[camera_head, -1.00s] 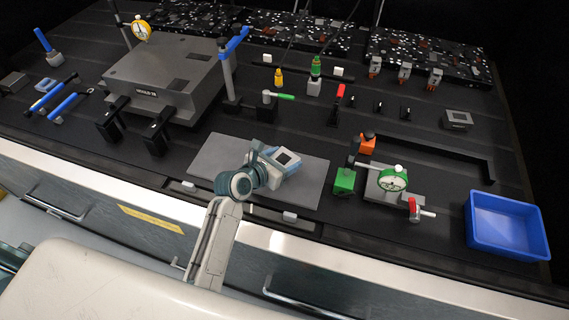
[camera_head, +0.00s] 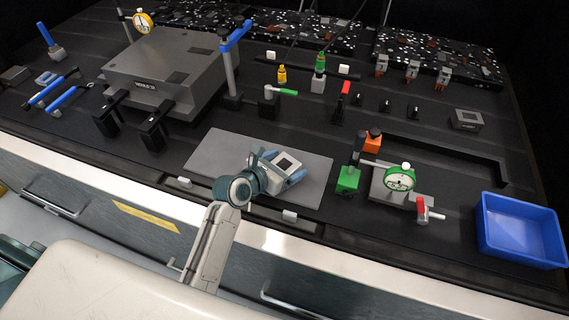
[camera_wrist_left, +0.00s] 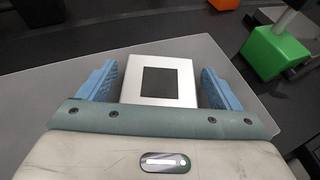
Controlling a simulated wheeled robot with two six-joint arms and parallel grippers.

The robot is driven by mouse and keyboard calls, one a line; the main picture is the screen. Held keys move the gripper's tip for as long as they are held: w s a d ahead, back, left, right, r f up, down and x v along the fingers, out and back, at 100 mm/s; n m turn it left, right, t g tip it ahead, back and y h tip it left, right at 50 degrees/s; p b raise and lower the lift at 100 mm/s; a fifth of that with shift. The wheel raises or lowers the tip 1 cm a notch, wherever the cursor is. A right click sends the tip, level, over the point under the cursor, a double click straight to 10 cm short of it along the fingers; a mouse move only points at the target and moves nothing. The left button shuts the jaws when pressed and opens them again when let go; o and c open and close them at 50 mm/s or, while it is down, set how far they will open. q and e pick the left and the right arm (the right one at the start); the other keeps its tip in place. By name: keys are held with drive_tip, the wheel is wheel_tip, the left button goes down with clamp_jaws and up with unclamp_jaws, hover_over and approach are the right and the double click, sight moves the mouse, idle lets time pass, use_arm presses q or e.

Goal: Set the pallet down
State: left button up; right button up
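The pallet (camera_head: 287,163) is a small square silver block with a dark square on top. It appears to rest flat on the grey plate (camera_head: 218,152) near the table's front edge. It also shows in the left wrist view (camera_wrist_left: 183,93). My left gripper (camera_head: 282,168) has its blue fingers on either side of the pallet. In the left wrist view the left gripper (camera_wrist_left: 160,84) is open, with a narrow gap between each finger and the pallet. The pallet's underside is hidden. My right gripper is not in view.
A green block (camera_head: 347,180) and a green-rimmed dial gauge (camera_head: 399,178) stand just right of the plate. A blue bin (camera_head: 519,230) is at the far right. A large grey block (camera_head: 165,70) stands behind left. The plate's left part is bare.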

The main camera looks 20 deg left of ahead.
use_arm(q)
drive_tip(key=shift+r, duration=0.1)
drive_tip(key=shift+s+a+r, duration=0.1)
drive_tip(key=shift+s, duration=0.15)
drive_tip(key=b+v, duration=0.1)
drive_tip(key=v, duration=1)
drive_tip(key=shift+s+a+r, duration=0.1)
drive_tip(key=shift+s, duration=0.1)
